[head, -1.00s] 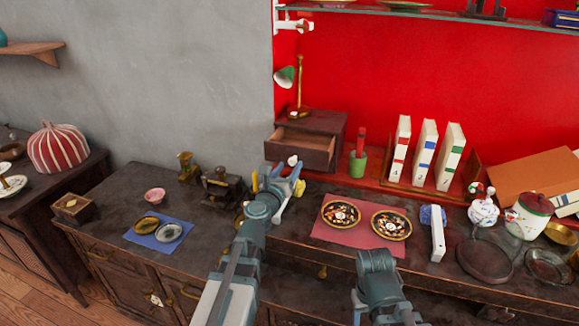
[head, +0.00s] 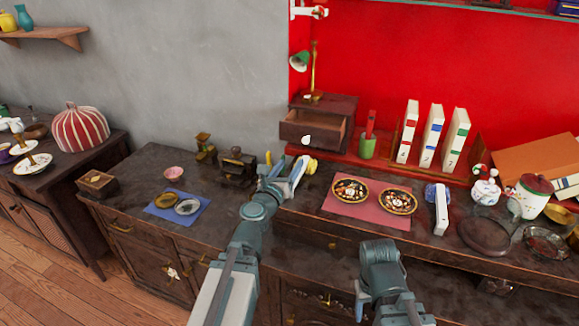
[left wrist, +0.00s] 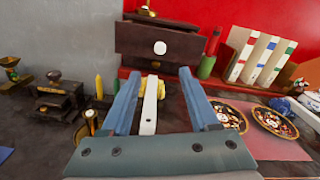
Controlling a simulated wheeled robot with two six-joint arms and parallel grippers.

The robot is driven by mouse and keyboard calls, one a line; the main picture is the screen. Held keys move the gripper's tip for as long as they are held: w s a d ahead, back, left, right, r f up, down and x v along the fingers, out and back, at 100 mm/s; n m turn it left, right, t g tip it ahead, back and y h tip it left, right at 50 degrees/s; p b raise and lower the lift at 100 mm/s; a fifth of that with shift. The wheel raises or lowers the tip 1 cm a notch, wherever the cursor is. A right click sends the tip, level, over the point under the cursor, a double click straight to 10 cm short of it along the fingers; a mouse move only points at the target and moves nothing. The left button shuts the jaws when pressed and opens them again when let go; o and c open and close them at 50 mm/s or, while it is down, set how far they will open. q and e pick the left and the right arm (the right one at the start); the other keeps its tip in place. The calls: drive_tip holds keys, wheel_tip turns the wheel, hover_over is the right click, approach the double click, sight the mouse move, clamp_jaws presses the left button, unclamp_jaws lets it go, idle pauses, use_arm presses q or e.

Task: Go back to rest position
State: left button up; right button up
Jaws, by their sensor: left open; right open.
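My left gripper (head: 286,170) is open in front of the small dark wooden drawer box (head: 328,104), whose drawer is pulled out. In the left wrist view its two blue fingers (left wrist: 160,90) stand apart. A long white object (left wrist: 150,106) shows between them, with a yellow thing (left wrist: 154,84) just behind it. I cannot tell how far below the fingers the white object lies, and I see no grip on it.
The dark cabinet top holds a blue mat (head: 160,212) with small dishes and a red mat (head: 338,208) with two ornate plates. Three white books (head: 432,138) stand behind. A white jar (head: 530,198) and round trays are at right. The cabinet's front strip is largely clear.

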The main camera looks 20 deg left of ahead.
use_arm(q)
drive_tip(key=shift+d+r, duration=0.1)
drive_tip(key=s+d+f+m+g+h+p, duration=0.1)
drive_tip(key=s+d+m+g+h+p, duration=0.15)
drive_tip(key=d+m, duration=0.55)
drive_tip(key=s+d+f+m+g+h+p, duration=0.1)
drive_tip(key=d+m+g+h+p, duration=0.2)
drive_tip(key=d+m, duration=0.5)
drive_tip(key=s+d+f+m+g+h+p, duration=0.1)
drive_tip(key=s+d+f+m+g+p, duration=0.1)
drive_tip(key=s+d+f+m+g, duration=0.6)
drive_tip(key=s+a+m+g+y+p, duration=0.2)
drive_tip(key=s+m, duration=0.4)
drive_tip(key=m, duration=0.3)
drive_tip(key=s+a+m+g+y+p, duration=0.2)
drive_tip(key=s+a+m+y, duration=0.3)
drive_tip(key=m, duration=0.4)
drive_tip(key=shift+s+a+f+g+y, duration=0.2)
drive_tip(key=shift+s+g+y, duration=0.25)
drive_tip(key=shift+s+y, duration=0.5)
